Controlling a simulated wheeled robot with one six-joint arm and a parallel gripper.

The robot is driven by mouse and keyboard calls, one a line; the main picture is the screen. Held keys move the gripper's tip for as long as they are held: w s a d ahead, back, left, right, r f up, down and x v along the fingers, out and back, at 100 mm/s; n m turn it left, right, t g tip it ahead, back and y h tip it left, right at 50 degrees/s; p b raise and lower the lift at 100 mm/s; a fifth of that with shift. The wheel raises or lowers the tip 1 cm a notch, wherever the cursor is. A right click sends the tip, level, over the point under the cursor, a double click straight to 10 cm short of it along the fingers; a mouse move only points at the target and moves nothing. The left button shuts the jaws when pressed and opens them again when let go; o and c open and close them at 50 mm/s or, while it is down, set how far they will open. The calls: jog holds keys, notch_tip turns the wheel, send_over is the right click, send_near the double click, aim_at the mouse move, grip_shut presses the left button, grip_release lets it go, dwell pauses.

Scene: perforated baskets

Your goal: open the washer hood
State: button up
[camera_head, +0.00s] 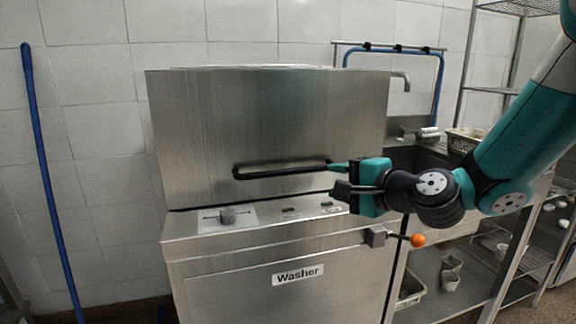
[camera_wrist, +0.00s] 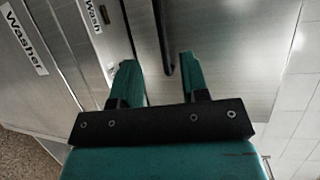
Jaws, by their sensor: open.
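The washer hood (camera_head: 260,115) is a large brushed-steel box, down on the washer body (camera_head: 300,285) labelled "Washer". A black bar handle (camera_head: 280,172) runs across the hood's lower front; it also shows in the wrist view (camera_wrist: 161,35). My teal gripper (camera_head: 336,177) is at the handle's right end, its fingers one above the other. In the wrist view my gripper (camera_wrist: 158,75) is open, with the end of the handle reaching between the two fingertips. Neither finger visibly clamps the bar. The handle's right end is partly hidden by my gripper in the head view.
An orange-ended lever (camera_head: 417,240) sticks out below my gripper. A steel table with a perforated basket (camera_head: 465,140) and shelving stand right. A blue pole (camera_head: 45,170) leans left.

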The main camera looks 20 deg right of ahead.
aim_at(290, 172)
jog(key=p+x, duration=0.3)
jog(key=x, duration=0.5)
jog(key=p+x, duration=0.4)
jog(key=x, duration=0.3)
jog(key=shift+w+a+f, duration=0.2)
jog(key=shift+w+f, duration=0.1)
jog(key=shift+w, duration=0.05)
jog(key=shift+c, duration=0.2)
grip_shut()
